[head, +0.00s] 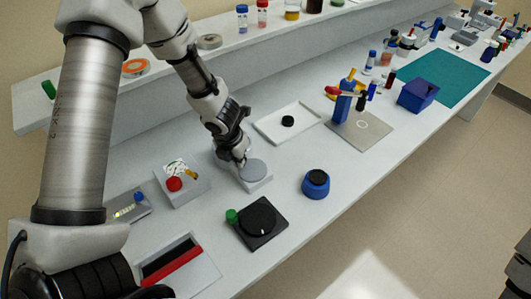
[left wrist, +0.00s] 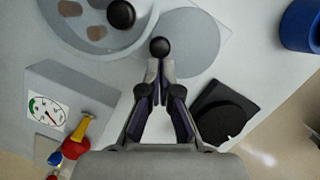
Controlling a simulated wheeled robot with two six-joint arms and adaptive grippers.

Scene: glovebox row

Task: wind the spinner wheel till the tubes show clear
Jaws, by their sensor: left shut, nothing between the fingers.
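A grey spinner wheel (head: 254,170) lies flat on a pale base on the bench. It also shows in the left wrist view (left wrist: 193,42), with a round black knob (left wrist: 160,46) at its near left edge. In that view a round bowl (left wrist: 68,38) with several brown, tube-like shapes stands beside the wheel; my arm seems to hide it in the head view. My left gripper (head: 240,162) points down at the wheel. Its fingertips (left wrist: 160,70) are shut and empty, close to the knob; I cannot tell if they touch it. My right gripper is out of view.
A gauge box (head: 198,185) with red and yellow controls stands left of the wheel. A black disc device (head: 258,222) with a green knob stands in front. A blue round container (head: 316,186) stands to the right, a white tray (head: 268,128) behind. Bare bench lies between them.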

